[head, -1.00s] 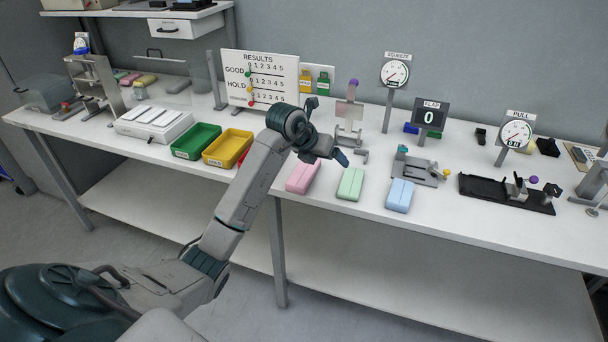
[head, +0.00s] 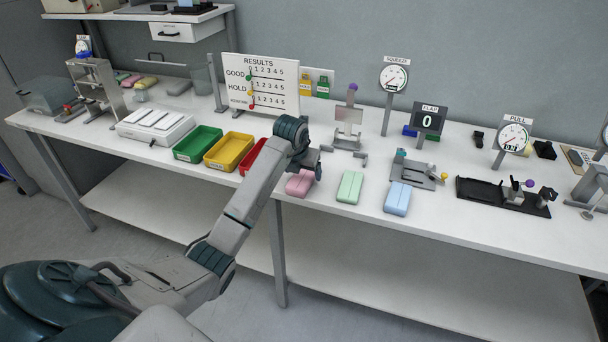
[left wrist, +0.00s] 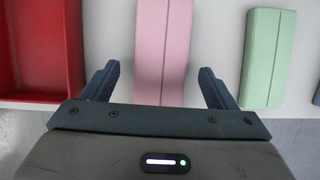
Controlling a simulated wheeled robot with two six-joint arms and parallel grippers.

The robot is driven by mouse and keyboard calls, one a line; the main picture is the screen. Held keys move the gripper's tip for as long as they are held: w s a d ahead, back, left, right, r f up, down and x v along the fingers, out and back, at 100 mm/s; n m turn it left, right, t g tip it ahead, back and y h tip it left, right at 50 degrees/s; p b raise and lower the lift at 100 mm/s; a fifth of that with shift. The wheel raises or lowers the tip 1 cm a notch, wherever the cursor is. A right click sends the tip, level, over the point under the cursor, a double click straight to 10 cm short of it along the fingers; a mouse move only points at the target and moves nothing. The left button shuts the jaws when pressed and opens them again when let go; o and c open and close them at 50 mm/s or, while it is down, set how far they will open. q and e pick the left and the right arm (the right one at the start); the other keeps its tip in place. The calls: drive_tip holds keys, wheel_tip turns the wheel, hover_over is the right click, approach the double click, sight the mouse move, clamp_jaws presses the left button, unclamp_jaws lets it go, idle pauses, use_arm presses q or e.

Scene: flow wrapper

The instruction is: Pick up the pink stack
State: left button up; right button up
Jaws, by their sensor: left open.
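The pink stack (head: 300,184) lies flat near the front edge of the white table, between the red tray and the green stack. It also shows in the left wrist view (left wrist: 163,50), lying lengthwise with a seam along it. My left gripper (head: 312,170) is above the pink stack, pointing down at it. In the left wrist view the open fingers (left wrist: 160,84) stand one on each side of the stack, with a gap on both sides. Whether the fingertips are down at the stack's height I cannot tell. My right gripper is not in view.
The red tray (left wrist: 40,45) is close on the left and the green stack (head: 350,187) close on the right. A blue stack (head: 397,198) lies further right. Yellow (head: 229,151) and green (head: 198,143) trays stand further left. A stand (head: 348,130) is behind.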

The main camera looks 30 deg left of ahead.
use_arm(q)
drive_tip(key=shift+x, duration=1.05)
drive_tip(key=c, duration=1)
drive_tip(key=shift+c, duration=0.3)
drive_tip(key=shift+r, duration=0.15)
